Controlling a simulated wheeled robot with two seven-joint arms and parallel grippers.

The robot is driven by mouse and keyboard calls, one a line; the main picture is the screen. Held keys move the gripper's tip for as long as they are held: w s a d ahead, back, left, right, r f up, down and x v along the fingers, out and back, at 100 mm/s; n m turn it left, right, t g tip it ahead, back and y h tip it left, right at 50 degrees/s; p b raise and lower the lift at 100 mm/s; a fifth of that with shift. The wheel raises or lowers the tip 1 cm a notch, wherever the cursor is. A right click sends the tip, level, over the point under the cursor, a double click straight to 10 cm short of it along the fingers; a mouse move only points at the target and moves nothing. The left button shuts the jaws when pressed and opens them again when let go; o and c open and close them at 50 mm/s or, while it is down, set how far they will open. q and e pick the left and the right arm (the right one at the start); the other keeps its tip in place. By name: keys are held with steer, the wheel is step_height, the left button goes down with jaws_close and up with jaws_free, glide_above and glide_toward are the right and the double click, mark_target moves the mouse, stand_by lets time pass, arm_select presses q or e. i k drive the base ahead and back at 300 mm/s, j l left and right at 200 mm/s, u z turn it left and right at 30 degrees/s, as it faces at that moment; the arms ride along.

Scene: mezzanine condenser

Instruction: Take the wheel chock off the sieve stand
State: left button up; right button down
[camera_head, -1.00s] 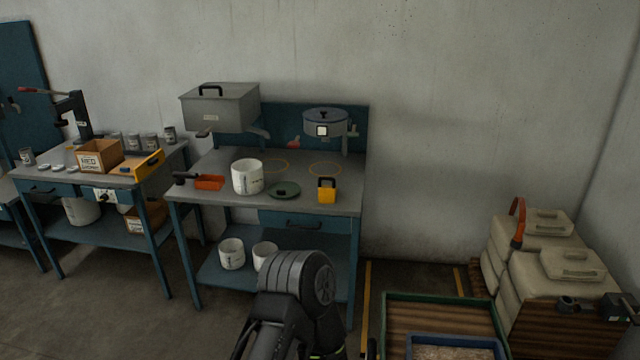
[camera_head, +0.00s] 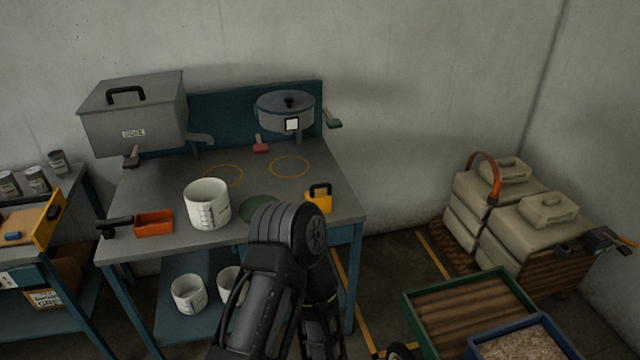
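A yellow block with a black handle (camera_head: 318,202), which I take to be the wheel chock, stands upright at the right front of a grey-topped blue workbench (camera_head: 345,207). The bench carries a round grey lidded pan (camera_head: 285,112) on a bracket at its back right, and I take this bench to be the sieve stand. One of my black arms rises from the bottom middle, its bent joint just left of the yellow block in the picture. The gripper fingers of both arms are out of view. Nothing is seen touching the block.
A white tub (camera_head: 207,204), an orange scoop (camera_head: 154,223) and a green disc (camera_head: 258,208), partly behind my arm, are on the bench. A grey lidded box (camera_head: 135,112) is at back left. Green (camera_head: 408,310) and blue (camera_head: 470,350) crates and stacked sacks (camera_head: 535,228) stand right.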

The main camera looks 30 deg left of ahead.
mark_target(323, 198)
steer(key=i+j, duration=0.15)
steer(key=j, duration=0.2)
steer(key=i+j+z, duration=0.15)
steer(key=j, duration=0.25)
steer(key=i+j, duration=0.1)
steer(key=j, duration=0.25)
steer(key=i+j+z, duration=0.1)
steer(key=j, duration=0.3)
